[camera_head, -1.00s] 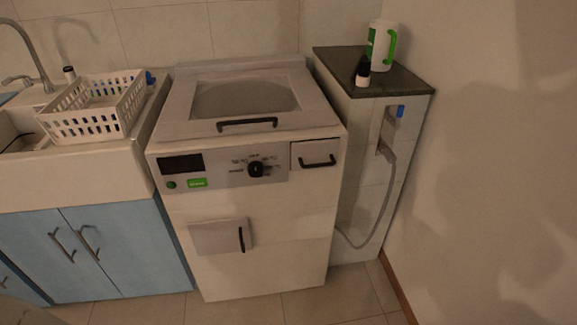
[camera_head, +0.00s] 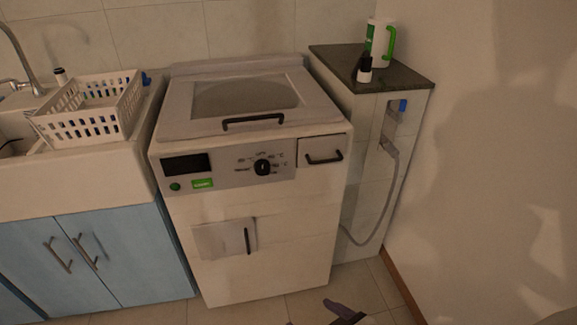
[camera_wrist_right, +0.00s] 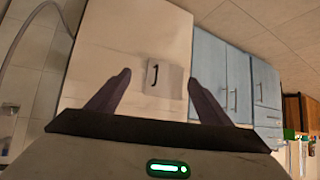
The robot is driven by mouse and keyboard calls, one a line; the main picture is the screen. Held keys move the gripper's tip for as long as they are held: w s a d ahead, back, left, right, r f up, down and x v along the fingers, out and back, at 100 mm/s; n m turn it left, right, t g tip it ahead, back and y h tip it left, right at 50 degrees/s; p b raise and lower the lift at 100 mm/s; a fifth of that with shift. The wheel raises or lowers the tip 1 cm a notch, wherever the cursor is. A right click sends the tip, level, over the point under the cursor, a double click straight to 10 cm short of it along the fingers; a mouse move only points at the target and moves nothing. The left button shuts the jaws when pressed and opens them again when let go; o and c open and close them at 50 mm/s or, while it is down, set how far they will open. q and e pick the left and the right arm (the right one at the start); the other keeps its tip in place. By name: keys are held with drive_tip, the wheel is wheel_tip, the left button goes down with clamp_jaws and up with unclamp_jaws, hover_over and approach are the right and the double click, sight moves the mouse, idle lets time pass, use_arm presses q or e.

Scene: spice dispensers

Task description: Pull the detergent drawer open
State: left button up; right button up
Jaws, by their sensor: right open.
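The detergent drawer (camera_head: 322,150) is the small panel with a black handle at the upper right of the washing machine's front. It looks closed, flush with the control panel. The white washing machine (camera_head: 290,235) stands in the middle of the head view. My right gripper (camera_head: 335,310) shows only in part at the bottom edge, low in front of the machine and well below the drawer. In the right wrist view its two fingers (camera_wrist_right: 158,88) are spread apart and empty, facing the machine's lower front with the small flap (camera_wrist_right: 164,77). My left gripper is not in view.
A sink with a white basket (camera_head: 90,110) and blue cabinet (camera_head: 120,262) stands on the left. A dark-topped counter (camera_head: 400,78) with a mug (camera_head: 379,42) and small bottle (camera_head: 364,70) stands on the right. A grey hose (camera_head: 388,195) hangs beside the machine.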

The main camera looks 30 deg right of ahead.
drive_tip(key=o, duration=0.3)
drive_tip(key=w+d+r+t+b, duration=0.1)
drive_tip(key=w+d+r, duration=0.1)
drive_tip(key=w+d, duration=0.1)
drive_tip(key=w+d+r+m+t+h+b, duration=0.1)
drive_tip(key=w+d+r, duration=0.1)
drive_tip(key=w, duration=0.3)
drive_tip(key=w+d+r+t+h+b, duration=0.1)
drive_tip(key=w+d+r+b, duration=0.1)
drive_tip(key=w+d, duration=0.2)
drive_tip(key=shift+w+r+m+t, duration=0.1)
drive_tip(key=shift+w+m+t, duration=0.2)
drive_tip(key=shift+t, duration=0.1)
drive_tip(key=m+t+h+b, duration=0.2)
drive_tip(key=t+h+b, duration=0.1)
drive_tip(key=h, duration=0.1)
approach(326, 161)
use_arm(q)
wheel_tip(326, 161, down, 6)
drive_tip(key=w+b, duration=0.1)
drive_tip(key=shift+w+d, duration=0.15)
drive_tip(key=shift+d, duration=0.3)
use_arm(e)
drive_tip(key=shift+y, duration=0.4)
drive_tip(key=x, duration=1)
drive_tip(key=shift+w+d, duration=0.15)
drive_tip(key=shift+d, duration=0.2)
